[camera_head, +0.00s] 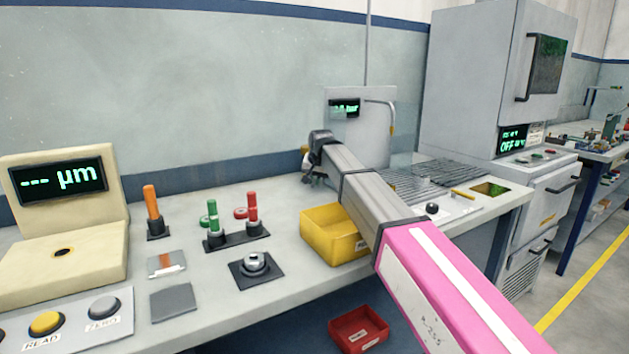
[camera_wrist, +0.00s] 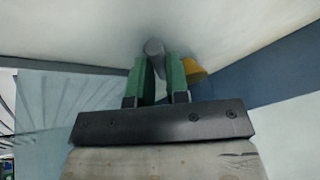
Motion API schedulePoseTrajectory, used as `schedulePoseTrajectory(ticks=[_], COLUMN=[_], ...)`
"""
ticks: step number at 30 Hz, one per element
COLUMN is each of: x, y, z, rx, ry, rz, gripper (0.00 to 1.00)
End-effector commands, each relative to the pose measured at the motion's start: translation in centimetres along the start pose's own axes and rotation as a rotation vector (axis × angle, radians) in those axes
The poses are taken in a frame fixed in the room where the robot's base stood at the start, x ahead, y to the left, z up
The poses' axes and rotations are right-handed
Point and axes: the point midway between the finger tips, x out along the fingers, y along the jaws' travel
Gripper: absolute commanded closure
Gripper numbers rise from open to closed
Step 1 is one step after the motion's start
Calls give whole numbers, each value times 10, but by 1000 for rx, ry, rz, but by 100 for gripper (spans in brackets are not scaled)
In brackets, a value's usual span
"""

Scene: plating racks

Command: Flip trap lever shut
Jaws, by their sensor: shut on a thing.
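In the wrist view my gripper (camera_wrist: 158,66) has its two green fingers closed around a grey round-ended piece (camera_wrist: 154,47), which looks like a lever end. A pale surface lies just beyond it. An orange-yellow part (camera_wrist: 194,69) shows beside the right finger, partly hidden by it. In the head view my arm reaches over the bench to the back wall, with my gripper (camera_head: 309,177) low near the wall, left of the grey panel. The arm's end hides most of the fingers and what they hold. I cannot tell the trap lever's position.
A yellow bin (camera_head: 330,238) stands under my forearm. Left of it are a grey round fitting (camera_head: 255,264), red and green plugs (camera_head: 237,219), an orange peg (camera_head: 153,212) and a gauge (camera_head: 62,210). A wall panel (camera_head: 360,125) with a pipe stands right of my gripper.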

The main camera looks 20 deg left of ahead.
Motion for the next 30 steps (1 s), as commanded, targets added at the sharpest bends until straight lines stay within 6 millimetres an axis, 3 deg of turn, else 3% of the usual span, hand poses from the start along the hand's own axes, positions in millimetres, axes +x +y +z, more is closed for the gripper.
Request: schedulePoseTrajectory(ticks=[11,30], x=[0,6], y=[-4,-22], z=[0,-3], rx=[101,600], ry=[21,129], rz=[42,250], gripper=[100,100])
